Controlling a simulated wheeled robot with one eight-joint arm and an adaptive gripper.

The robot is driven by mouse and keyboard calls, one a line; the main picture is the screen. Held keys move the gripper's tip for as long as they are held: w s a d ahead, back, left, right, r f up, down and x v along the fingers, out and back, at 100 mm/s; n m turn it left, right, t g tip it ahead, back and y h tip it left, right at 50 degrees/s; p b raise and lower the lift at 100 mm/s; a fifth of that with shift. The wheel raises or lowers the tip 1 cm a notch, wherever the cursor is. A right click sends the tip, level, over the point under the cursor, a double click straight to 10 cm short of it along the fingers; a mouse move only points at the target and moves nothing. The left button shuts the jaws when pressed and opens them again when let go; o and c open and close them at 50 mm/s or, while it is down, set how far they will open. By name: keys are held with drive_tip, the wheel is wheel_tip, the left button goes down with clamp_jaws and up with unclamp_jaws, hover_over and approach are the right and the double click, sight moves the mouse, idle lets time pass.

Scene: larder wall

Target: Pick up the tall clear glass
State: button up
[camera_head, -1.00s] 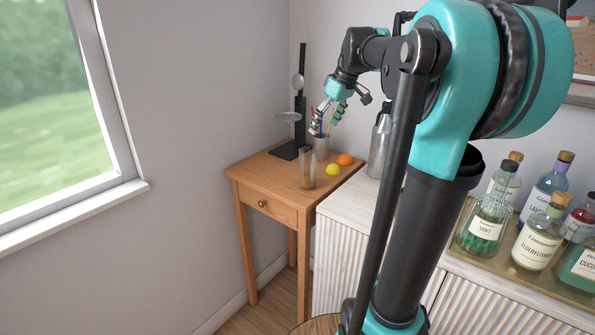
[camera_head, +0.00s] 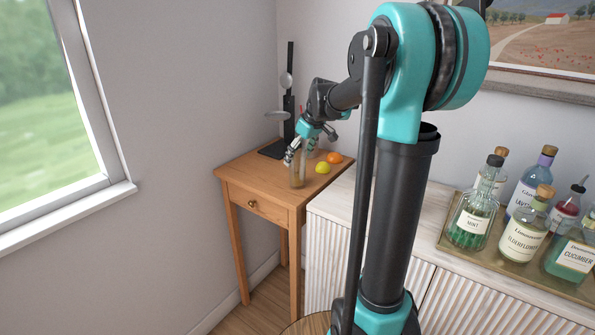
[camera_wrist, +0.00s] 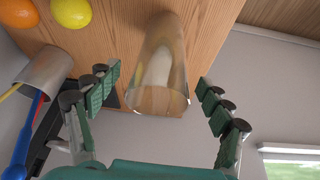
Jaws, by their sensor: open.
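The tall clear glass (camera_head: 297,172) stands upright on the small wooden table, near its front. In the wrist view the glass (camera_wrist: 162,68) lies between the two finger lines, just ahead of the fingertips, its rim towards me. My gripper (camera_wrist: 158,88) is open and empty, with green padded fingers on either side. In the head view my gripper (camera_head: 292,156) is at the upper part of the glass and partly covers it. Whether a finger touches the glass cannot be told.
A lemon (camera_head: 323,168) and an orange (camera_head: 334,158) lie right of the glass. A black stand (camera_head: 288,110) is behind. A tray of bottles (camera_head: 464,250) sits on the white cabinet (camera_head: 340,205) to the right.

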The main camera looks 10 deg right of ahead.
drive_tip(key=shift+x, duration=0.9)
drive_tip(key=c, duration=1.7)
drive_tip(key=shift+o, duration=0.2)
drive_tip(key=shift+r, duration=0.2)
